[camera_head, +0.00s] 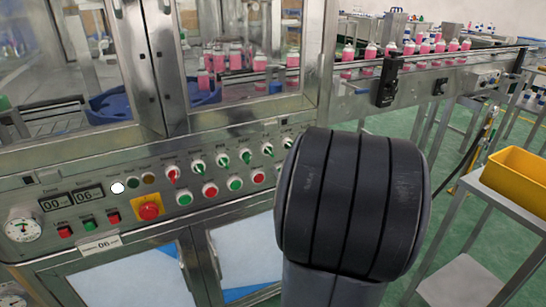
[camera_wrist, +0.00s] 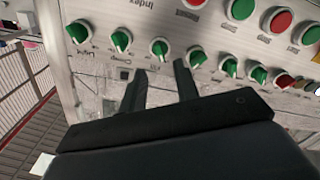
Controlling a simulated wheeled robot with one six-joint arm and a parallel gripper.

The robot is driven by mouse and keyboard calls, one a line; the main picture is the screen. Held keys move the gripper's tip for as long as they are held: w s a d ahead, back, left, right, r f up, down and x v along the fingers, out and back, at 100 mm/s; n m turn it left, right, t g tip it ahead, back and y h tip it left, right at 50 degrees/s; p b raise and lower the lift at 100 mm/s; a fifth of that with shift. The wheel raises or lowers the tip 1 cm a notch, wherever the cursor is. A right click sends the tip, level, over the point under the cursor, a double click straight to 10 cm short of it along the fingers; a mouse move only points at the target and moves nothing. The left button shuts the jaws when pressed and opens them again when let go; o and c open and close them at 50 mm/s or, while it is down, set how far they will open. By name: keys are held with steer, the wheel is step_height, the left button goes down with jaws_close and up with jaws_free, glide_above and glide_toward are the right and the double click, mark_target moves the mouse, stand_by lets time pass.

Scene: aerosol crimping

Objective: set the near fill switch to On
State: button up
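The control panel carries a row of small rotary switches, shown in the head view with one red-handled switch (camera_head: 172,175) and several green ones (camera_head: 222,160). In the wrist view the panel is upside down. A green switch (camera_wrist: 159,47) lies just beyond my gripper (camera_wrist: 160,76), roughly in line with the gap between its fingers. The fingers are apart and empty, and I see no contact. Neighbouring green switches (camera_wrist: 121,40) and (camera_wrist: 197,57) stand on either side. The labels are too small to tell which switch is the near fill one. In the head view my arm hides the gripper.
Round red and green buttons (camera_head: 235,184) sit below the switches, with a red emergency stop (camera_head: 149,210) at left. A conveyor (camera_head: 430,75) with pink bottles runs at the back right. A yellow bin (camera_head: 518,178) stands on a grey table at right.

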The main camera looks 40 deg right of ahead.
mark_target(271, 154)
steer(key=x, duration=0.6)
steer(key=shift+b, duration=0.3)
steer(key=shift+c, duration=0.2)
jaws_close()
